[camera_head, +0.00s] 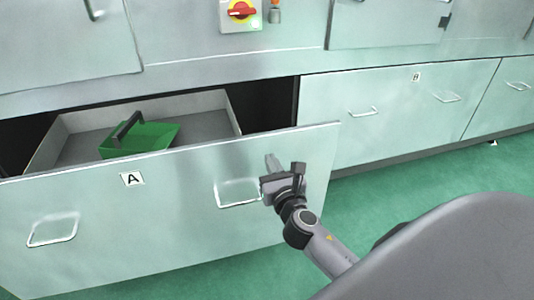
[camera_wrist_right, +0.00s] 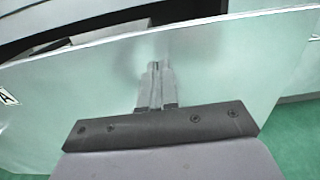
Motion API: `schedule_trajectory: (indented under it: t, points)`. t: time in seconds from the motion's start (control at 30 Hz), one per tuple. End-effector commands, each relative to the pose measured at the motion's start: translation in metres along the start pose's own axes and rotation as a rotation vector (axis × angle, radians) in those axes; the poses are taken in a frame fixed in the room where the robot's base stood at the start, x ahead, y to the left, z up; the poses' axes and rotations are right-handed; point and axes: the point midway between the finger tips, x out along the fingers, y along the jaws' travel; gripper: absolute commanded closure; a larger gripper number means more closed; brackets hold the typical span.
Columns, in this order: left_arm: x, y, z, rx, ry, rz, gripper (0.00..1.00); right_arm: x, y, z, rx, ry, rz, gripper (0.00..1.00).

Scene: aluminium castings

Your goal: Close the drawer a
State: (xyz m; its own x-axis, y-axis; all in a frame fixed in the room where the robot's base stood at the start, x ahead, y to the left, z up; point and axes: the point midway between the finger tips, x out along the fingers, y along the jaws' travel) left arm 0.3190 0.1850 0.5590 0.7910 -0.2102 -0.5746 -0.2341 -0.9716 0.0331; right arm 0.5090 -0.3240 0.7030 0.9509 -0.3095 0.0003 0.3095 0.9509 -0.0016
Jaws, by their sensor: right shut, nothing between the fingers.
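Drawer A (camera_head: 110,215) is pulled out from the cabinet, its pale front marked with an "A" label and bearing two wire handles. It also shows in the right wrist view (camera_wrist_right: 230,75). A green tray with a dark handle (camera_head: 150,140) lies inside it. My right gripper (camera_head: 271,163) is shut and empty, at the drawer front just right of the right handle (camera_head: 238,193). In the right wrist view its fingers (camera_wrist_right: 155,68) point at the front panel; whether they touch it I cannot tell. My left gripper is not in view.
Drawer B (camera_head: 400,110) to the right is shut, flush with the cabinet. A red and yellow rotary switch (camera_head: 240,10) sits on the cabinet above. The green floor (camera_head: 400,205) is clear right of drawer A.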

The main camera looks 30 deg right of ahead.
Motion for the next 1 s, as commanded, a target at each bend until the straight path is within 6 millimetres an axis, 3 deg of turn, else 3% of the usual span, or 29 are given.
schedule_trajectory:
  t: [0.1,0.3,0.87,1.0]
  points:
    - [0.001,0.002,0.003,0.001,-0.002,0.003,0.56,0.019,0.0,0.0,0.001,-0.002,-0.001,1.0]
    - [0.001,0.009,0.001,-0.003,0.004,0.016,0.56,0.037,0.0,0.0,0.001,-0.001,0.0,1.0]
    - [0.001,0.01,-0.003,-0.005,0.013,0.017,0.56,0.044,0.0,0.0,0.001,0.0,0.001,1.0]
    - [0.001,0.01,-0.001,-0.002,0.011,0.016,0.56,0.053,0.0,0.0,0.002,-0.001,0.0,1.0]
